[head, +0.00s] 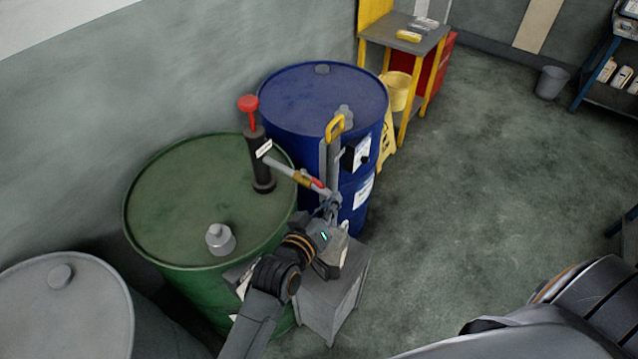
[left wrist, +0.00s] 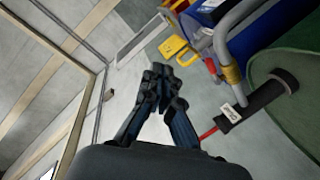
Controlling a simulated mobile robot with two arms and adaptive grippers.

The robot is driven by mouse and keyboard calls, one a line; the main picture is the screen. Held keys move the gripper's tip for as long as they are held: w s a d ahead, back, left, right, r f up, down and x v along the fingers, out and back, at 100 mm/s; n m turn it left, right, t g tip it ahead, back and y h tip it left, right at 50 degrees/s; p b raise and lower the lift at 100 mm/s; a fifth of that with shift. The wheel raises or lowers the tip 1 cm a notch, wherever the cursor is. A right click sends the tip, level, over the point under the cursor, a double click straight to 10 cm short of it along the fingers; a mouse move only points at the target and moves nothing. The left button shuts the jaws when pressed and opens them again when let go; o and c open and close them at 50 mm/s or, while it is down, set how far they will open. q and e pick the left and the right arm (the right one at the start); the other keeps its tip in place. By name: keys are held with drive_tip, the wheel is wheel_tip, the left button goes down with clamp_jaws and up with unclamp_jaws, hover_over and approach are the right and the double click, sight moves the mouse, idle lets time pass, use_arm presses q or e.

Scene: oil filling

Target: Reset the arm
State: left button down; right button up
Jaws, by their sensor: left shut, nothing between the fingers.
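My left gripper (head: 333,204) is in front of the drums, near the free end of the pump's pipe in the picture. Its fingers (left wrist: 160,82) are together and empty in the left wrist view. A black hand pump (head: 260,165) with a red knob (head: 248,103) stands upright on the green drum (head: 175,190). Its grey pipe (head: 290,173) with yellow and red parts reaches right towards my gripper; I cannot tell whether they touch. The pump (left wrist: 255,108) also shows in the left wrist view, right of the fingers and apart from them. My right gripper is out of view.
A blue drum (head: 315,95) stands behind, with a yellow handle (head: 335,127) before it. A grey cabinet (head: 330,300) stands under my left forearm. A grey drum (head: 60,300) is at left. A yellow-legged table (head: 405,40) stands farther back.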

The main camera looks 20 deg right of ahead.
use_arm(q)
drive_tip(key=shift+s+a+r, duration=0.1)
drive_tip(key=shift+s+r, duration=0.05)
drive_tip(key=shift+s, duration=0.6)
drive_tip(key=shift+w, duration=0.1)
